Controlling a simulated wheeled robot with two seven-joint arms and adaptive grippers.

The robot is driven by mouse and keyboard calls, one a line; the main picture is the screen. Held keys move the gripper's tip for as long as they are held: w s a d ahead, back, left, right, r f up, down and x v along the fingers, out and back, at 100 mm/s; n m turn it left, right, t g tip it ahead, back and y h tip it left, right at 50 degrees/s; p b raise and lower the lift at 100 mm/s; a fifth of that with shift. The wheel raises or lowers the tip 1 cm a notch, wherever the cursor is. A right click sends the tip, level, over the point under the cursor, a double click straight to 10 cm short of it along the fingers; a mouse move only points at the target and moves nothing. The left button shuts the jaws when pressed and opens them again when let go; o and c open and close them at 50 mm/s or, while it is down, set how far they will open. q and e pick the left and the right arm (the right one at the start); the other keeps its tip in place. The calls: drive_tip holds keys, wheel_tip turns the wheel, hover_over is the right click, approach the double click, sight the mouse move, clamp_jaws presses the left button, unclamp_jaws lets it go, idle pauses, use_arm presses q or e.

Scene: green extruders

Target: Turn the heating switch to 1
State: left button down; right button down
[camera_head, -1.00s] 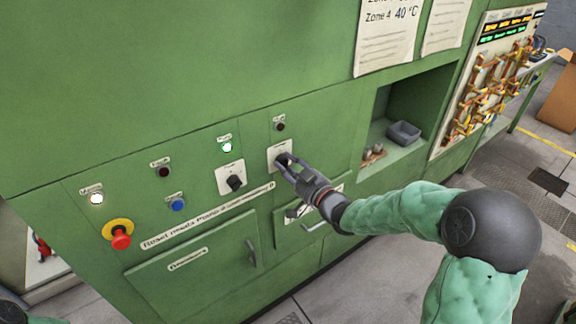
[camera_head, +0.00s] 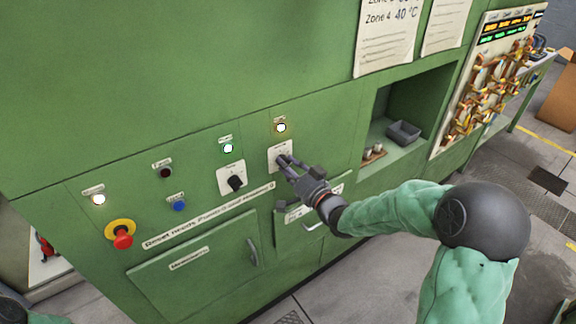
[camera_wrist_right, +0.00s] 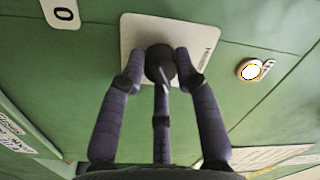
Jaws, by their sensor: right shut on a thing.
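The heating switch is a dark knob (camera_wrist_right: 158,62) on a white plate (camera_wrist_right: 136,34), which also shows in the head view (camera_head: 274,154). My right gripper (camera_head: 285,163) is at this knob, with its fingers closed around it in the wrist view (camera_wrist_right: 160,70). The fingers hide part of the knob, and I cannot read its position marks. The indicator lamp (camera_head: 281,128) above the plate glows, and it also glows in the wrist view (camera_wrist_right: 250,70). My left gripper is out of view.
A second black switch (camera_head: 235,183) on a white plate sits left of the gripper, under a lit green lamp (camera_head: 228,148). A red emergency button (camera_head: 122,240) and a blue button (camera_head: 179,206) are further left. A recess with a grey tray (camera_head: 403,132) lies to the right.

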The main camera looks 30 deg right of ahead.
drive_tip(key=shift+d+r, duration=0.1)
drive_tip(key=shift+r, duration=0.05)
idle(0.3)
drive_tip(key=c, duration=0.9)
unclamp_jaws()
drive_tip(key=s, duration=0.8)
drive_tip(key=s+d, duration=0.1)
drive_tip(key=s, duration=0.3)
drive_tip(key=shift+d+f, duration=0.1)
drive_tip(key=shift+f, duration=0.25)
drive_tip(key=shift+w+f, duration=0.1)
